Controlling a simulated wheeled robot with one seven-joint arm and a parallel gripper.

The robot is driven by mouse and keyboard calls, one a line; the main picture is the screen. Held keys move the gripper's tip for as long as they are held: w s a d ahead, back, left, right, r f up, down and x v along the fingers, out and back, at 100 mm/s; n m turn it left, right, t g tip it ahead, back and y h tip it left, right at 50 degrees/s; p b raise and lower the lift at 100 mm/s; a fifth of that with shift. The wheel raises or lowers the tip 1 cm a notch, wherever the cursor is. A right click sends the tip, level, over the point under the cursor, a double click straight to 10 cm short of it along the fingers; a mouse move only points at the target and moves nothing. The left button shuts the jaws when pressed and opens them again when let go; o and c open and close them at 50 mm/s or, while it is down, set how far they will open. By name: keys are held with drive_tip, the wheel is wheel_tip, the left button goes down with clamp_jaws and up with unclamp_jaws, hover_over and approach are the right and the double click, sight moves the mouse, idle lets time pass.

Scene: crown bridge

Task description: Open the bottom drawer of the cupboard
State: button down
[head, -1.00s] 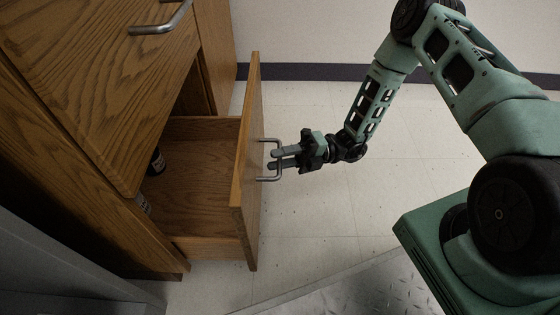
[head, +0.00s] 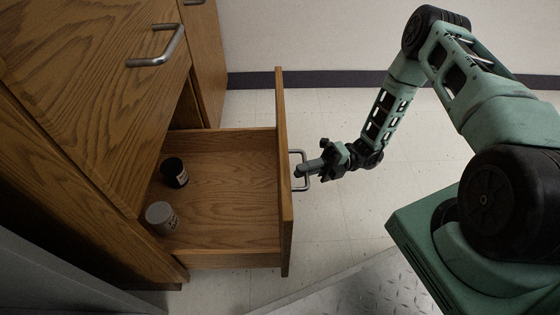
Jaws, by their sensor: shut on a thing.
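The bottom drawer (head: 225,259) of the wooden cupboard (head: 90,90) stands well out from the body, with its inside showing. Its front panel (head: 284,190) carries a metal bar handle (head: 305,154). My gripper (head: 303,171) reaches the handle from the right and is shut on it, near the middle of the bar. The fingertips partly hide the bar. A black container (head: 174,172) and a grey container (head: 161,217) are inside the drawer, towards its back.
A drawer above, with its own metal handle (head: 160,50), is closed. Clear pale floor (head: 340,235) lies right of the drawer. My green base stands at lower right. A grey panel (head: 50,270) is at lower left.

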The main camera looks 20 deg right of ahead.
drive_tip(key=d, duration=0.1)
drive_tip(key=s+d, duration=0.1)
drive_tip(key=d, duration=0.2)
drive_tip(key=shift+s+p, duration=0.25)
drive_tip(key=shift+p, duration=0.05)
drive_tip(key=c, duration=1.5)
unclamp_jaws()
drive_tip(key=d+f+p, duration=0.3)
drive_tip(key=d, duration=1.4)
drive_tip(key=shift+w+p, duration=0.4)
drive_tip(key=shift+w, duration=0.05)
